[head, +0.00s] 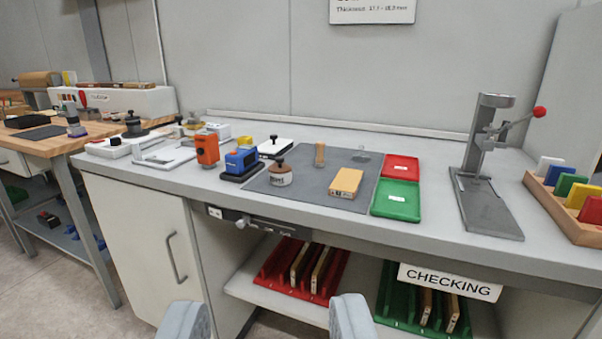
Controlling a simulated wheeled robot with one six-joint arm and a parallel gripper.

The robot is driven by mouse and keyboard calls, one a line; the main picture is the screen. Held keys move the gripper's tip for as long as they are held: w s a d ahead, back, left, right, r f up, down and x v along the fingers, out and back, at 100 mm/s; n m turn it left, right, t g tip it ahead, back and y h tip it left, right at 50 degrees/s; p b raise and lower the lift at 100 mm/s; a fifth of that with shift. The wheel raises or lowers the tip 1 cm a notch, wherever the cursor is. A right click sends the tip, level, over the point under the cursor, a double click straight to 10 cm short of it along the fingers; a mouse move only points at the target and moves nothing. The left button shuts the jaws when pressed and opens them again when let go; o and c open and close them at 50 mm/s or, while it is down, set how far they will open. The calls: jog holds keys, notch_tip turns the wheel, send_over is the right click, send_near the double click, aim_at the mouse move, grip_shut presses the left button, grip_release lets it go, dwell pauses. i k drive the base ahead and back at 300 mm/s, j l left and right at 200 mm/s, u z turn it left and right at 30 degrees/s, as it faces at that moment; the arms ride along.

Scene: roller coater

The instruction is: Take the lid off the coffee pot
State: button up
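I cannot make out anything that is clearly a coffee pot. The nearest likeness is a small round pot-like thing (280,178) with a pale labelled side and a brown knobbed top, upright on the grey mat (325,192) on the bench. It is too small to tell whether its top is a loose lid. My gripper (268,319) shows at the bottom edge with its two grey fingers wide apart and nothing between them. It is in front of the bench, well short of the pot-like thing.
The grey bench (430,232) also bears a blue device (242,161), an orange device (207,148), a wooden block (345,182), a red tray (400,167), a green tray (399,200) and a lever stand (485,160). A shelf with red and green racks is below.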

aim_at(280, 167)
jog(key=i+j+z, duration=0.1)
jog(key=i+j, duration=0.15)
jog(key=i, duration=0.25)
jog(key=i+j+z, duration=0.15)
jog(key=i+j, duration=0.15)
jog(key=i, duration=0.15)
